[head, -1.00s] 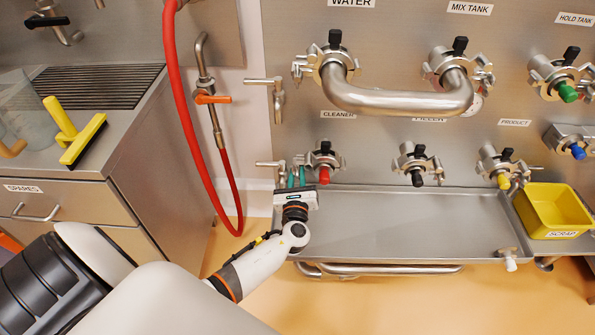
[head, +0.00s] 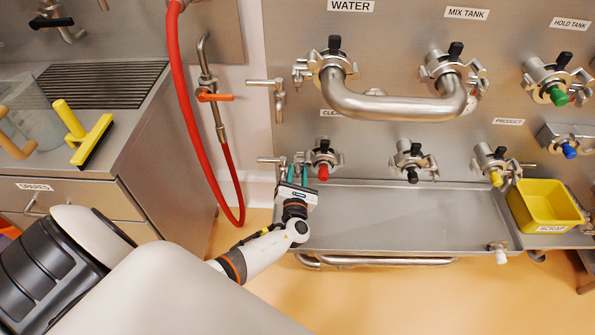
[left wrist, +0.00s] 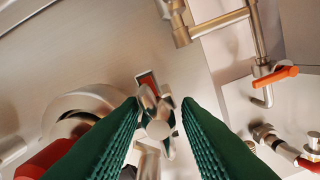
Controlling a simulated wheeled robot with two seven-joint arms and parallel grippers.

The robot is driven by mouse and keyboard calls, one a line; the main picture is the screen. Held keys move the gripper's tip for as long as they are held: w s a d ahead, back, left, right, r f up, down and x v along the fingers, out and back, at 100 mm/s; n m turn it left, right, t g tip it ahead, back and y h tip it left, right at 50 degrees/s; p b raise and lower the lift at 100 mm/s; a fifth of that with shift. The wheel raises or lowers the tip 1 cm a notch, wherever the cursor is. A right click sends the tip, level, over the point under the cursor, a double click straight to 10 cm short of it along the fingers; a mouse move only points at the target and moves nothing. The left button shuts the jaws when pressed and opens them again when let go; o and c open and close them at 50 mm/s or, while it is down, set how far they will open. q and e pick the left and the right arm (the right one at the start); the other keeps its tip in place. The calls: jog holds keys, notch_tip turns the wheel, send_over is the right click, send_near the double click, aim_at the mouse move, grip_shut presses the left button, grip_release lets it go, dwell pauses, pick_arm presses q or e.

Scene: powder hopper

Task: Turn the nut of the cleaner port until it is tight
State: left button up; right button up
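The cleaner port (head: 322,157) is a steel clamp with a red cap (head: 323,172) and a black handle, on the steel panel above the tray. My left gripper (head: 297,172) is just left of it, its teal fingers pointing up at the clamp's left side. In the left wrist view, the shiny winged nut (left wrist: 158,123) lies between the two green fingers, which are apart on either side of it. Whether they touch it is unclear. The clamp ring (left wrist: 90,103) and the red cap (left wrist: 42,158) show at lower left there. My right gripper is not in view.
A small valve (head: 270,160) sits close left of my left gripper. A red hose (head: 188,130) hangs further left. Other ports and a bent steel pipe (head: 400,107) are above and right. The tray (head: 400,215) below is empty. A yellow scrap bin (head: 545,205) stands right.

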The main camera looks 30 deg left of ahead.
pick_arm(q)
jog(key=shift+s+d, duration=0.1)
jog(key=shift+s, duration=0.05)
jog(key=p+v, duration=0.3)
jog(key=v, duration=0.5)
jog(key=shift+s+d, duration=0.15)
jog(key=shift+s, duration=0.1)
